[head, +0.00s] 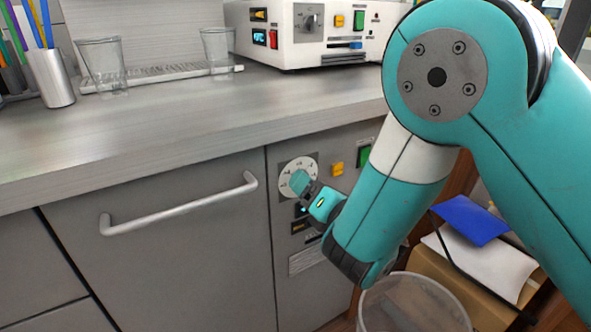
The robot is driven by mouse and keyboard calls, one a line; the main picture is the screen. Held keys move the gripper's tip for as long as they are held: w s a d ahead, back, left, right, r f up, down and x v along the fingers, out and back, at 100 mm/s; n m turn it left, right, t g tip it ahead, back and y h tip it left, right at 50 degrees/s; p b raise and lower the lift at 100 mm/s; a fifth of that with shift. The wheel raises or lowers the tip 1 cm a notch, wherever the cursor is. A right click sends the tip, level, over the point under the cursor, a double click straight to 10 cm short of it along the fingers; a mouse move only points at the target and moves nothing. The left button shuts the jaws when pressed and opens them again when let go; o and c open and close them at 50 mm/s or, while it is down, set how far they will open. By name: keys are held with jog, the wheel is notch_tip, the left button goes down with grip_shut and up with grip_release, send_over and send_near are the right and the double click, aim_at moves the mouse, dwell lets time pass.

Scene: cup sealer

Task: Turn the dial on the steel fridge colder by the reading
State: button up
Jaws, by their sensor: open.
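The steel fridge's grey door (170,245) with a bar handle (180,205) fills the lower left. To its right is a grey control panel with a round white dial plate (285,185) near its top. My gripper (300,181) is at the dial, its fingertips over the plate's middle and right side. The gripper is open; its fingers hide the dial's knob, and I cannot tell whether they touch it. A small display (301,210) below the dial is partly covered by my gripper, and its reading is not legible. A yellow button (337,169) and a green switch (363,156) are right of the dial.
The steel counter (200,125) juts out above the panel. On it stand a white machine (330,42), two clear cups and a metal straw holder (50,78). A clear bin (415,305) and a cardboard box (475,280) with papers stand below my arm.

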jog(key=shift+w+a, duration=0.3)
jog(key=shift+w, duration=0.25)
jog(key=c, duration=0.9)
